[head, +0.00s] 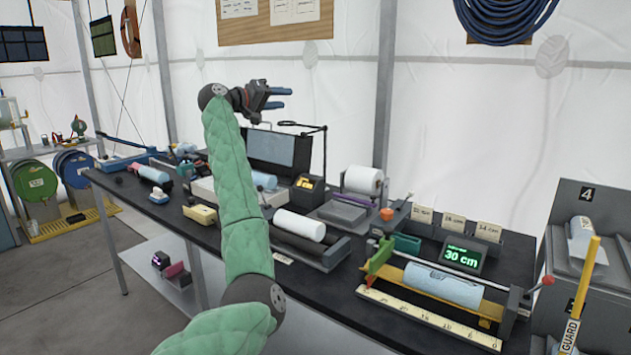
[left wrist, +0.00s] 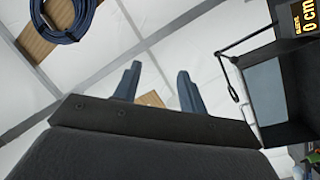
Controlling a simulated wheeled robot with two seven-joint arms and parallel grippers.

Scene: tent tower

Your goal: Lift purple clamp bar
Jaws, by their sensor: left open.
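My left gripper (head: 284,97) is raised above the back of the dark workbench (head: 110,182), its fingers pointing right. It is open and empty. In the left wrist view its two blue-grey fingers (left wrist: 158,80) are apart, with only the tent wall and boards beyond them. My right gripper is not in view.
An open black case (head: 283,152) stands below the gripper. A fixture with a blue roll (head: 442,285), a 30 cm display (head: 463,257) and a white roll (head: 300,225) crowd the bench. A yellow guard post (head: 582,295) stands at right. The air around the gripper is clear.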

